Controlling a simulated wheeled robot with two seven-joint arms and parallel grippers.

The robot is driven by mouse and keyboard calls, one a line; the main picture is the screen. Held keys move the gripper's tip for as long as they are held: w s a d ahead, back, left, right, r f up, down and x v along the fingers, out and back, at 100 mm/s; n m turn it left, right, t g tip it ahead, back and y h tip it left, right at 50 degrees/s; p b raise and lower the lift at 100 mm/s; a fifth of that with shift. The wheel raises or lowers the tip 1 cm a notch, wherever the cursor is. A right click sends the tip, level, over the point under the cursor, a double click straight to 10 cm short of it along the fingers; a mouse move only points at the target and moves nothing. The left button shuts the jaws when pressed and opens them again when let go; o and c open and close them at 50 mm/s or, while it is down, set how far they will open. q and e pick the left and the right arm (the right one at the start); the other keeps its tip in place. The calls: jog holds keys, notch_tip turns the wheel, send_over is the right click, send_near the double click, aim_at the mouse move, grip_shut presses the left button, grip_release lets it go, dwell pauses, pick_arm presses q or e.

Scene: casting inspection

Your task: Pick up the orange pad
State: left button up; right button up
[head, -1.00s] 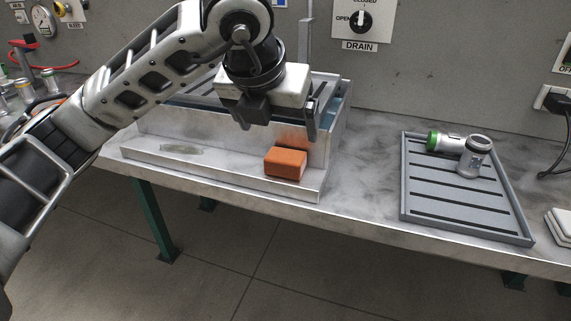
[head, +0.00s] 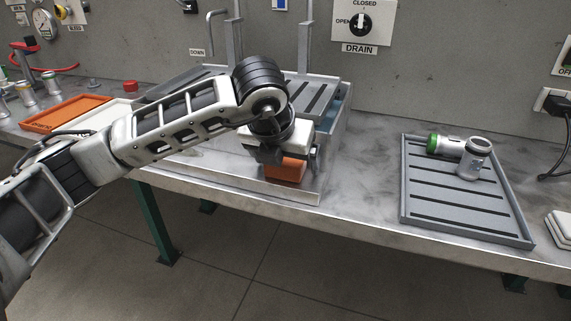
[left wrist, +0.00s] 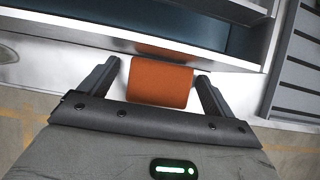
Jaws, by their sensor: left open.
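The orange pad (head: 287,171) lies on the light ledge along the front of the metal basin, partly hidden by my left gripper in the head view. In the left wrist view the orange pad (left wrist: 160,83) sits between the two open fingers, with a gap on the left and a very small one on the right. My left gripper (head: 282,160) is open and lowered over the pad; it also shows in the left wrist view (left wrist: 157,84). I cannot tell whether a finger touches the pad. My right gripper is not in view.
The basin (head: 343,115) with its slatted top stands directly behind the pad. A grey slatted tray (head: 425,205) at the right holds two metal parts, one green-ended (head: 446,144). An orange tray (head: 66,113) lies at the left. The bench between basin and grey tray is clear.

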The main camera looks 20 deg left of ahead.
pick_arm(q)
jog(key=shift+c, duration=0.3)
jog(key=c, duration=1)
jog(key=shift+r, duration=0.1)
jog(key=shift+r, duration=0.6)
jog(key=shift+s+d+r+p, duration=0.15)
jog(key=shift+s+d+r, duration=0.65)
jog(key=shift+s+r, duration=1.3)
jog(key=shift+s+d+r+p, duration=0.1)
jog(key=shift+s+d+r, duration=0.65)
jog(key=shift+s+r, duration=1.35)
jog(key=shift+s+d+r+p, duration=0.15)
jog(key=shift+s+d+r, duration=0.65)
jog(key=shift+s+r, duration=1.25)
jog(key=shift+s+f, duration=0.4)
